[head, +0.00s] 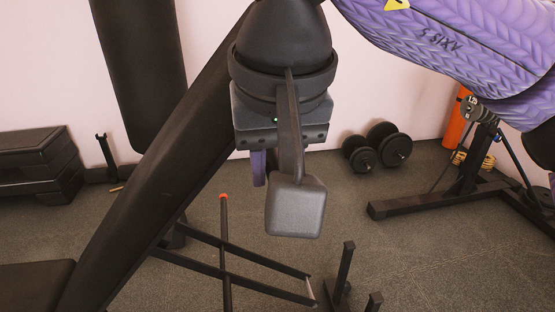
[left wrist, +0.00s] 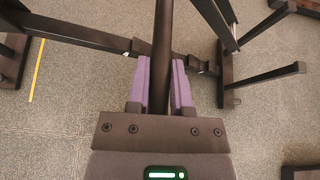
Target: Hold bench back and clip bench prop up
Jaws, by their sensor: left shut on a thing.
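The black bench back (head: 168,175) slopes up from lower left to upper middle in the head view, beside the black seat (head: 35,285). My left gripper (head: 258,184) hangs in the centre, pointing down, to the right of the bench back. In the left wrist view the purple fingers of this gripper (left wrist: 163,85) are shut on a dark bar (left wrist: 164,30). I cannot tell whether this bar is the bench prop. Dark frame bars (head: 245,252) slant low under the bench. My right gripper is not visible.
An orange-tipped dark rod (head: 225,245) stands near the frame bars. Short posts (head: 345,268) rise at lower middle. Dumbbells (head: 390,147) lie on the floor at the back. Another black rack base (head: 415,204) is at right, and black step platforms (head: 35,155) at left.

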